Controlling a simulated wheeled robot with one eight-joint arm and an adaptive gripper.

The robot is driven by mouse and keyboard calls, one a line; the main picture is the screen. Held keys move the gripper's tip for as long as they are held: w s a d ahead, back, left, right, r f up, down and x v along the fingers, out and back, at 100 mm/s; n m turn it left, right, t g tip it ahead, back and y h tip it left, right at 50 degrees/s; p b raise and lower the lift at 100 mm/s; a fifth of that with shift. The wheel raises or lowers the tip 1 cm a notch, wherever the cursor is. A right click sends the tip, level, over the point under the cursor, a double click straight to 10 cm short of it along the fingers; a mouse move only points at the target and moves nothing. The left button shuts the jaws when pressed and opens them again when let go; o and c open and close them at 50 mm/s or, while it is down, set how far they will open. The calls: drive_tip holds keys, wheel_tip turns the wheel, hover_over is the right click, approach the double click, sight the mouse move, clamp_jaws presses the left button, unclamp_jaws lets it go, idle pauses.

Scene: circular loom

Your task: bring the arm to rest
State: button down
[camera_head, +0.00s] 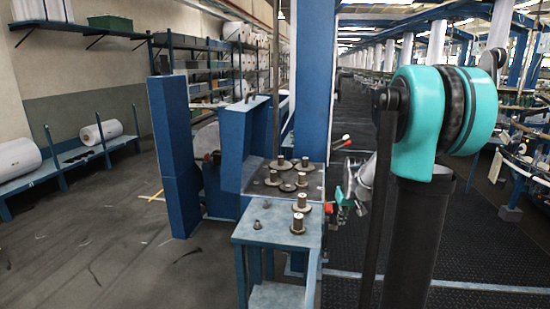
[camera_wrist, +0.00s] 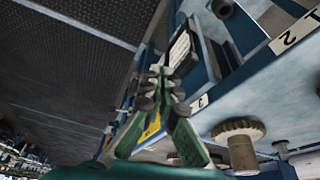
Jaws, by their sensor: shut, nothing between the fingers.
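My gripper (camera_wrist: 167,84) shows in the wrist view with green fingers and dark pads. The fingertips are together and I see nothing held between them. In the head view my gripper (camera_head: 345,207) is small and partly hidden, just right of the blue-topped stand (camera_head: 260,233). My arm rises in the right half of that view, with a teal joint above a black column. In the wrist view a brown flanged bobbin (camera_wrist: 238,130) stands to the right of my fingers, apart from them.
Several bobbins (camera_head: 298,223) stand on the stand and on the metal plate (camera_head: 313,184) behind it. A tall blue post (camera_head: 313,80) rises beside them. Number plates (camera_wrist: 297,31) sit on a rail. White rolls (camera_head: 18,157) lie on a left bench. The dark floor (camera_head: 480,255) at right looks clear.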

drive_tip(key=s+a+f, duration=0.2)
drive_tip(key=s, duration=0.7)
drive_tip(key=s+a+f, duration=0.2)
drive_tip(key=s, duration=0.6)
drive_tip(key=s+a+f, duration=0.1)
drive_tip(key=s+f, duration=0.1)
drive_tip(key=s, duration=0.7)
drive_tip(key=shift+s+a+f+m, duration=0.3)
drive_tip(key=shift+a+f+m, duration=0.1)
